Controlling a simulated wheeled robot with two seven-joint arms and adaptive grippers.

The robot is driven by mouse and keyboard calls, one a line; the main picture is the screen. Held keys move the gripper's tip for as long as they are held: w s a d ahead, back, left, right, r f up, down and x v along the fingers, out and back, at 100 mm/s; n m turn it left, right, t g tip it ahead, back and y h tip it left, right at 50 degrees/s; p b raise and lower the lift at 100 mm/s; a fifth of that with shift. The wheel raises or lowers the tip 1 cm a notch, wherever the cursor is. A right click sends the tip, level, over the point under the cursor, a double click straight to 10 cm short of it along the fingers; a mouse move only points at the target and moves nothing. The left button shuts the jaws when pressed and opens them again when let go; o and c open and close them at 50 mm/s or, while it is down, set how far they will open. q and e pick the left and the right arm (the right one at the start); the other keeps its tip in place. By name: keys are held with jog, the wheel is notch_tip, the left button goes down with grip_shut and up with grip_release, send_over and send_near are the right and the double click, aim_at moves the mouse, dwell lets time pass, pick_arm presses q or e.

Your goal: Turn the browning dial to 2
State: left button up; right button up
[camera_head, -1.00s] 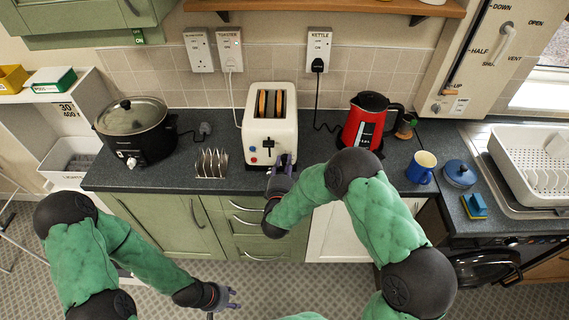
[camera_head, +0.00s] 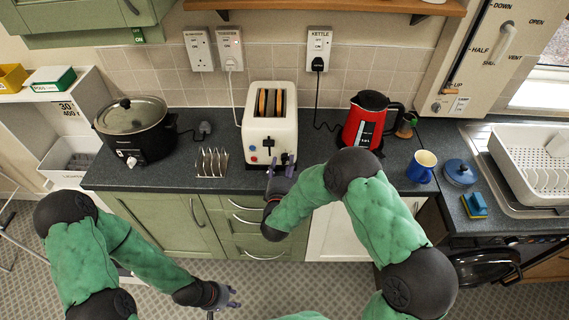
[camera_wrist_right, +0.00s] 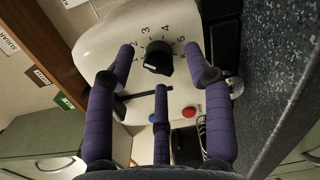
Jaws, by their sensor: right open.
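The white toaster (camera_head: 262,130) stands on the counter with bread in its slots. In the right wrist view, its black browning dial (camera_wrist_right: 158,57) faces me, with numbers from 2 to 5 legible around it. A pale mark shows on the knob, but I cannot tell which number it indicates. My right gripper (camera_head: 282,162) is at the toaster's lower front right. Its purple fingers (camera_wrist_right: 158,68) are spread around the dial's area, open; contact with the knob is not clear. My left gripper (camera_head: 232,297) hangs low in front of the cabinets, open and empty.
A red button (camera_wrist_right: 189,112) and a blue button (camera_wrist_right: 153,118) sit near the dial. A toast rack (camera_head: 212,163) and black slow cooker (camera_head: 135,130) stand left of the toaster. A red kettle (camera_head: 366,120) and blue mug (camera_head: 421,167) stand right.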

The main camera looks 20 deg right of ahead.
jog(key=v, duration=1.1)
notch_tip(320, 180, down, 18)
jog(key=s+m+g+y+b, duration=0.1)
jog(key=s+m+g+y, duration=0.1)
jog(key=m+g+y, duration=0.6)
jog(key=s+a+f+m+g+y+b, duration=0.1)
jog(key=s+f+m+g, duration=0.3)
jog(key=s, duration=0.5)
jog(key=s+a+f+m+g+y, duration=0.1)
jog(key=s+f+m+g, duration=0.3)
jog(key=s+m, duration=0.3)
jog(key=shift+s+a+f+b, duration=0.35)
jog(key=shift+s+f, duration=0.5)
jog(key=shift+s, duration=0.25)
